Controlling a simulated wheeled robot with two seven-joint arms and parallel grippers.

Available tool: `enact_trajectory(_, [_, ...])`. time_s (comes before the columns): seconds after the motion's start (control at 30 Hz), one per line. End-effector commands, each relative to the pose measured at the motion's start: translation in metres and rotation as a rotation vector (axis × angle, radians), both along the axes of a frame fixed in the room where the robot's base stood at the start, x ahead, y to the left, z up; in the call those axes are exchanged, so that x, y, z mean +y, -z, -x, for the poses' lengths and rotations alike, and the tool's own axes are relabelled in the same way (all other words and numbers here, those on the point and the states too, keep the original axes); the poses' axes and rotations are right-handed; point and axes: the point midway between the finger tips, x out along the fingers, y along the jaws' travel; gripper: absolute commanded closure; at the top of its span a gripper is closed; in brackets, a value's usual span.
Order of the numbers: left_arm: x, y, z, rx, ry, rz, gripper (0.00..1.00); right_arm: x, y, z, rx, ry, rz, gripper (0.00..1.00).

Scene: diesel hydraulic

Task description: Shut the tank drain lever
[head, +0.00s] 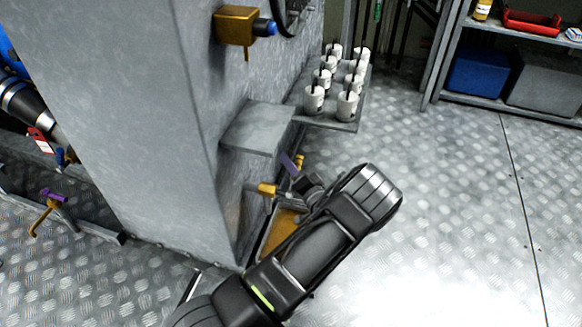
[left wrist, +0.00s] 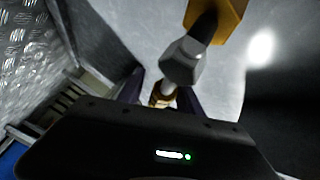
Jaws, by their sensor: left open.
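The grey tank (head: 150,110) fills the left of the head view. Low on its right side is a yellow drain fitting (head: 267,189), close to my left gripper (head: 284,174). A purple finger shows just above the fitting; the other finger is hard to make out. In the left wrist view, the yellow valve body (left wrist: 232,18) and a grey hex nut (left wrist: 181,62) stand in front of my open left gripper (left wrist: 160,98). A brass end (left wrist: 163,94) lies between its dark purple fingers. I cannot tell whether they touch it, nor how the lever is turned. My right gripper is out of view.
A grey ledge (head: 256,128) juts from the tank above my gripper. Behind it a shelf (head: 335,122) holds several white cups. A yellow tray (head: 281,232) is partly hidden by my forearm. Storage shelving (head: 525,108) stands at the back right. The floor on the right is clear.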

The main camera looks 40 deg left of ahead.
Motion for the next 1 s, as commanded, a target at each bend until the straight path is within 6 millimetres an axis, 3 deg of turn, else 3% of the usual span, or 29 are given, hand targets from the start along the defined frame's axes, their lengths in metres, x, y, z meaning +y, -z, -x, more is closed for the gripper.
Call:
enact_trajectory(0.27, [0.0023, -0.0006, -0.0014, 0.0, 0.001, 0.001, 0.58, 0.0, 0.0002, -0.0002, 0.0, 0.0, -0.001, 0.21])
enact_trajectory(0.8, [0.0018, -0.0004, -0.0012, -0.001, 0.001, 0.001, 1.0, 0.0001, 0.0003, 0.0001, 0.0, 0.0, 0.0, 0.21])
enact_trajectory(1.0, [0.0018, -0.0004, -0.0013, -0.001, 0.001, 0.001, 1.0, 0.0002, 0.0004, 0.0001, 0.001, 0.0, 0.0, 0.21])
